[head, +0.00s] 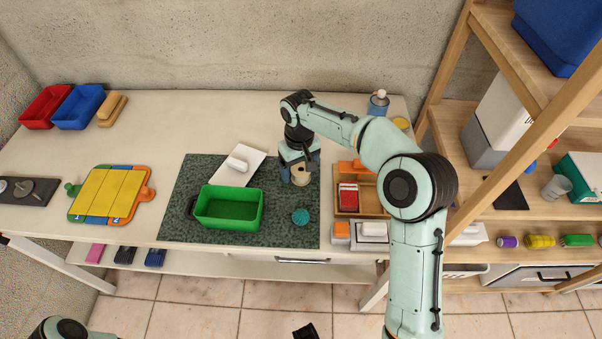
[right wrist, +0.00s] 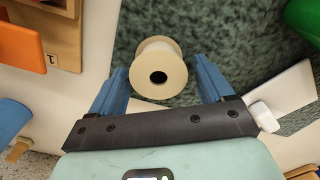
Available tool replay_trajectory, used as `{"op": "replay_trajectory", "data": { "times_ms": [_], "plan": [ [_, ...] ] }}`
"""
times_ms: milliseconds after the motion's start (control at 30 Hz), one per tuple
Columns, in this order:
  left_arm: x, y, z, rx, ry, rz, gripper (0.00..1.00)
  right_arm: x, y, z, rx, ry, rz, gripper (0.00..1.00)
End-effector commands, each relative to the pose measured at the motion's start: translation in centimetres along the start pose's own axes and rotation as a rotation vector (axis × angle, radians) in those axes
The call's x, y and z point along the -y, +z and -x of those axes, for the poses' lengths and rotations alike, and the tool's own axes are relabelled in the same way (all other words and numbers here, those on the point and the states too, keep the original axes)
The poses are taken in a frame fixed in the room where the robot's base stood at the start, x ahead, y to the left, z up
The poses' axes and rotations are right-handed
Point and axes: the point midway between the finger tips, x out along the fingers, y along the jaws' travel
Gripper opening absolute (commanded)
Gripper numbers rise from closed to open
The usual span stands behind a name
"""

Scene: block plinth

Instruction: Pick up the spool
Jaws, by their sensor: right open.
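The spool (head: 301,177) is cream-coloured and stands upright on the dark green speckled mat (head: 280,232). In the right wrist view the spool (right wrist: 158,62) shows its round flange and dark centre hole. My right gripper (head: 299,171) reaches down over the spool from behind it. Its blue fingers (right wrist: 158,82) are open, one on each side of the spool, with a gap visible on both sides.
A green bin (head: 229,222) and a teal ball-like thing (head: 300,216) are on the mat. A white board with a handled block (head: 236,165) lies left of the gripper. A wooden tray (head: 374,203) with red and orange items stands close on the right.

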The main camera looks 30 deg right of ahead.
Motion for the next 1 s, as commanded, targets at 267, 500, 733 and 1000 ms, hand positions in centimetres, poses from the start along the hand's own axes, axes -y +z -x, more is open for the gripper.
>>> {"op": "replay_trajectory", "data": {
  "times_ms": [267, 500, 733, 1000],
  "plan": [
    [0.0, 0.0, 0.0, 0.000, 0.000, 0.000, 0.49, 0.0, 0.0, 0.0, -0.001, 0.000, 0.000, 0.58],
    [0.0, 0.0, 0.0, 0.000, 0.000, 0.000, 0.49, 0.0, 0.0, 0.0, -0.001, 0.000, -0.001, 0.25],
    [0.0, 0.0, 0.0, 0.000, 0.000, 0.000, 0.49, 0.0, 0.0, 0.1, -0.001, 0.000, -0.001, 0.25],
    [-0.2, 0.0, 0.5, -0.002, 0.001, -0.001, 0.49, 0.0, -0.1, 2.6, -0.005, 0.000, -0.002, 0.25]
  ]
}}
